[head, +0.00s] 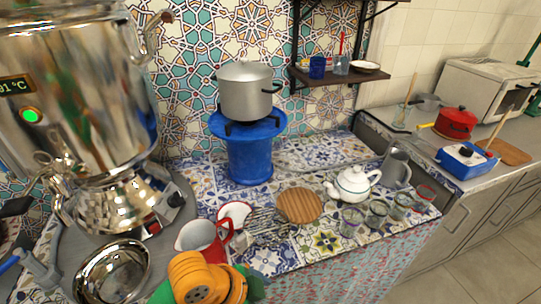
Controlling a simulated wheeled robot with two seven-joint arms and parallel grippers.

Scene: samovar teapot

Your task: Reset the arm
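The large shiny samovar (85,100) fills the left side, with a lit green button and a small display. The blue stand (249,158) carries a lidded metal pot (246,92) at the back. No gripper is seen touching the teapot, samovar or pot.
Several glasses (377,213) stand in front of the teapot, near a grey pitcher (397,168). A round wooden board (299,205), a red mug (201,240) and a shiny bowl (111,272) crowd the front.

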